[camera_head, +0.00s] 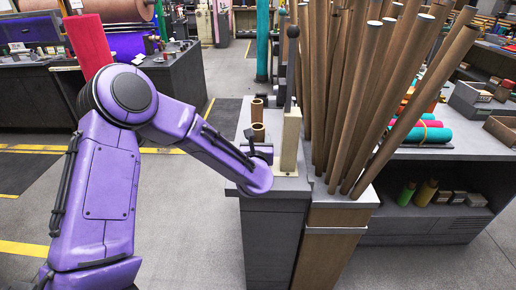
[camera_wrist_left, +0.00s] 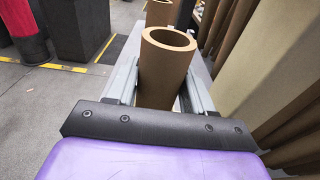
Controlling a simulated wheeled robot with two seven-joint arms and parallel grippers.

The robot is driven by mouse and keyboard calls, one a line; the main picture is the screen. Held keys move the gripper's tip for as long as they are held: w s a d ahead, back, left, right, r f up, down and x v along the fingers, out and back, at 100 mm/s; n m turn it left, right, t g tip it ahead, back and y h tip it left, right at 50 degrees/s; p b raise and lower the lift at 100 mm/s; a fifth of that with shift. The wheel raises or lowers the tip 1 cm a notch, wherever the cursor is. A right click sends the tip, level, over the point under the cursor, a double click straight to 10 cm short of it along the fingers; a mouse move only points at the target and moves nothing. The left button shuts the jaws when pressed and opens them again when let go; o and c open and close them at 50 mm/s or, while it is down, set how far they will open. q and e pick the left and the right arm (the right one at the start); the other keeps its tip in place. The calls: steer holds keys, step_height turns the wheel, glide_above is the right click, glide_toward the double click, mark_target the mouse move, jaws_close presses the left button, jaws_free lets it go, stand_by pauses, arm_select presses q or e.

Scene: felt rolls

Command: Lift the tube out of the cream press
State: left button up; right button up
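The cream press (camera_head: 290,142) stands upright on a narrow grey cabinet, with a dark rod and knob above it. It also shows as a large cream block at the right of the left wrist view (camera_wrist_left: 262,70). A brown tube (camera_head: 258,132) stands upright beside the cream block. In the left wrist view this hollow tube (camera_wrist_left: 163,78) stands between the two fingers of my left gripper (camera_wrist_left: 162,82). The fingers look open around it, with narrow gaps at its sides. The tube's lower end is hidden. My right gripper is not in view.
A second brown tube (camera_head: 257,110) stands just behind the first. Tall brown rolls (camera_head: 370,95) lean in a dense cluster right of the press. A dark bench (camera_head: 440,150) holds coloured rolls (camera_head: 425,132) further right. Open floor (camera_head: 190,240) lies left of the cabinet.

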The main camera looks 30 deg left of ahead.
arm_select(q)
jaws_close()
steer(key=shift+r+p, duration=0.6)
steer(key=shift+r, duration=0.4)
steer(key=shift+r+p, duration=2.5)
steer(key=shift+r, duration=1.55)
